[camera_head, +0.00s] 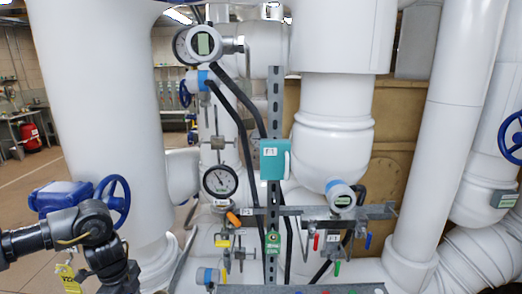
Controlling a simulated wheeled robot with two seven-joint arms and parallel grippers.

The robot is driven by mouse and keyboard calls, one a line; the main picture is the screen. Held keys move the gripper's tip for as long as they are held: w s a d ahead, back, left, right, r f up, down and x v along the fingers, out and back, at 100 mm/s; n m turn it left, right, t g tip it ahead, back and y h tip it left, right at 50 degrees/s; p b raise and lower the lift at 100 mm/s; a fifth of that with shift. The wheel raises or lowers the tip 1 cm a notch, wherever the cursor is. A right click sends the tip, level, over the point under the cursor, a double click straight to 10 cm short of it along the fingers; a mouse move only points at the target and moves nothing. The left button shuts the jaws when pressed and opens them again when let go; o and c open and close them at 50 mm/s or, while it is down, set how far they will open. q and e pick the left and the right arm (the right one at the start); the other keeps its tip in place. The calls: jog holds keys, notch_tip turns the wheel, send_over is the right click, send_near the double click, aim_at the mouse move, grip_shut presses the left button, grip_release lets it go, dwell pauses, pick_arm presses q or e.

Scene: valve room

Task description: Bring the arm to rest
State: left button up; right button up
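My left arm (93,229) comes in from the left edge, dark grey and black. It bends at a rounded joint and runs down out of the bottom of the picture. It lies in front of a blue valve body (62,197) and partly overlaps it in the picture; I cannot tell whether they touch. No fingertips of my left gripper show. My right arm and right gripper are not in view.
A blue handwheel (113,202) is close to my arm's joint. Large white pipes (95,110) fill the scene. A metal upright (274,130) carries gauges, a teal box (275,160) and small coloured valve levers. Floor (30,185) shows at left.

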pick_arm(q)
jog(key=s+d+f+m+t+h, duration=0.15)
jog(key=d+f, duration=0.25)
jog(key=d, duration=0.7)
jog(key=s+d+f+m+t+h, duration=0.1)
jog(key=d+f+m+h, duration=0.15)
jog(key=d, duration=0.85)
jog(key=s+d+r+n+t+h, duration=0.1)
jog(key=s+d+n+t+h, duration=0.15)
jog(key=d, duration=0.25)
jog(key=s+d+r+n+t+h, duration=0.1)
jog(key=s+d+n+t, duration=0.1)
jog(key=d+n, duration=0.3)
jog(key=s+a+f+n+g+y, duration=0.2)
jog(key=s+a+f+n+y, duration=0.2)
jog(key=s+a+n, duration=0.45)
jog(key=s+a+f+n+g+y, duration=0.2)
jog(key=s+a+f+n+y, duration=0.25)
jog(key=s+a, duration=0.75)
notch_tip(320, 180, down, 26)
jog(key=r+g, duration=0.1)
jog(key=s+a+f+g, duration=0.1)
jog(key=s+a+f, duration=0.2)
jog(key=s+f, duration=1.3)
jog(key=shift+s+f+h, duration=0.25)
jog(key=shift+s+h, duration=0.05)
jog(key=shift+s, duration=0.3)
jog(key=shift+d+m, duration=0.1)
jog(key=shift+m, duration=0.15)
